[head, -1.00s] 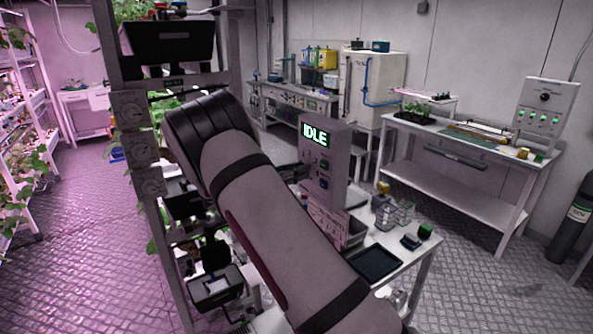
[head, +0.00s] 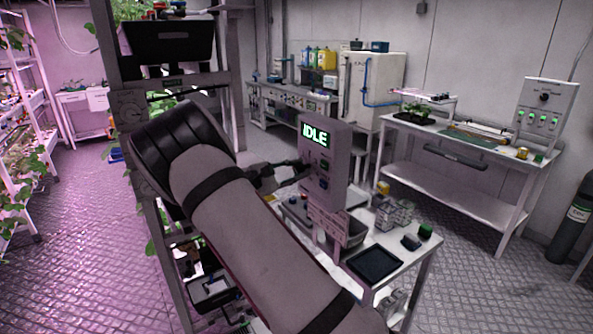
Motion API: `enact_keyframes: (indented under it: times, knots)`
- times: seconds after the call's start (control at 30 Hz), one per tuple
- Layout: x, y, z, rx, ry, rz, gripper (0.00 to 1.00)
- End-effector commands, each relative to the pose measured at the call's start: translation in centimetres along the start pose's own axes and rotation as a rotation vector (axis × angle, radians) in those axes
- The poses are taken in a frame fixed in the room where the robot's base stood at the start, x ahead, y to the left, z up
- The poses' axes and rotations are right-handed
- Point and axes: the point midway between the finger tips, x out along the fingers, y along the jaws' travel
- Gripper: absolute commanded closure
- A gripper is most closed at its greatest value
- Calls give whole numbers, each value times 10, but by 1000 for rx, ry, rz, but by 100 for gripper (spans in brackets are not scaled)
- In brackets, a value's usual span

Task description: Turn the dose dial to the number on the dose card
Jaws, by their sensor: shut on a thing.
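My dark gripper (head: 305,170) reaches from behind my arm to the left side of the panel's front. Its fingers are closed there on what appears to be the dose dial, which they hide. The dial's number and pointer cannot be read. Small knobs and a green button (head: 323,183) show on the panel face. A pale card with printing (head: 328,221) hangs below the panel; it may be the dose card, but its text is too small to read.
My arm crosses the middle and hides part of the rack (head: 126,107) and bench. A black tray (head: 375,264), clear containers (head: 394,214) and a green-topped item (head: 425,231) lie on the bench right of the panel.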

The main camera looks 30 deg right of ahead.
Motion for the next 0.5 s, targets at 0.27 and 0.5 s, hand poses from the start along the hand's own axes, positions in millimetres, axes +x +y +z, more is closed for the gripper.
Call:
enact_keyframes:
  times: [0.27,0.5]
  knots:
    - [0,0,0,87,-1,-1,100]
    - [0,0,0,104,-1,-1,100]
